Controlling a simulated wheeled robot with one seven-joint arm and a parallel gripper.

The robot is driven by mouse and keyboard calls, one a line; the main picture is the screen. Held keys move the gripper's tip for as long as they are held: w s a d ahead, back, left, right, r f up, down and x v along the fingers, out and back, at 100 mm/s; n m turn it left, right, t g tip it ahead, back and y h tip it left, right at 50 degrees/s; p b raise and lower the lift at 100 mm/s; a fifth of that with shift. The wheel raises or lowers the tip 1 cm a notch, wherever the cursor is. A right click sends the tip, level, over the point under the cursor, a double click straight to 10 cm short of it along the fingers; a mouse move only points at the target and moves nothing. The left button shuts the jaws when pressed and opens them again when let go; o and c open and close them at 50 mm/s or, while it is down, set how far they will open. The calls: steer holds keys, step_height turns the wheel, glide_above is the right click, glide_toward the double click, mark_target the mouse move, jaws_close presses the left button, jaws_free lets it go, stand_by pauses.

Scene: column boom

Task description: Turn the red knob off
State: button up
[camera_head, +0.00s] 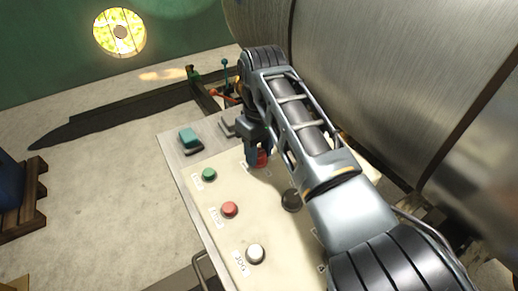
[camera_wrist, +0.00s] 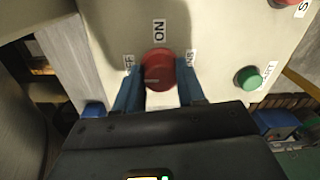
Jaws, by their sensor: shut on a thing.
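The red knob (camera_head: 262,158) sits on the cream control panel, partly hidden by my gripper in the head view. In the wrist view the round red knob (camera_wrist: 158,66) lies between the two blue fingers of my gripper (camera_wrist: 160,84). The gripper is shut on it. A label reading ON is above the knob in the wrist view. A label ending in FF is at its left, partly covered by a finger, and a third label at its right is partly hidden. A pale line shows on the knob's lower left; I cannot tell which label it marks.
The panel (camera_head: 212,243) also bears a green button (camera_head: 208,174), a red button (camera_head: 229,209), a white button (camera_head: 255,253) and a black knob (camera_head: 291,200). A teal switch (camera_head: 190,138) is at its far left corner. A large metal cylinder (camera_head: 400,70) stands close behind my arm.

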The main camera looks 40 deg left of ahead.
mark_target(260, 152)
stand_by(0.5)
steer(key=o, duration=1.1)
steer(key=shift+c, duration=0.2)
steer(key=shift+r, duration=0.1)
step_height(260, 152, up, 8)
steer(key=shift+w+f+b, duration=0.15)
steer(key=shift+b, duration=0.35)
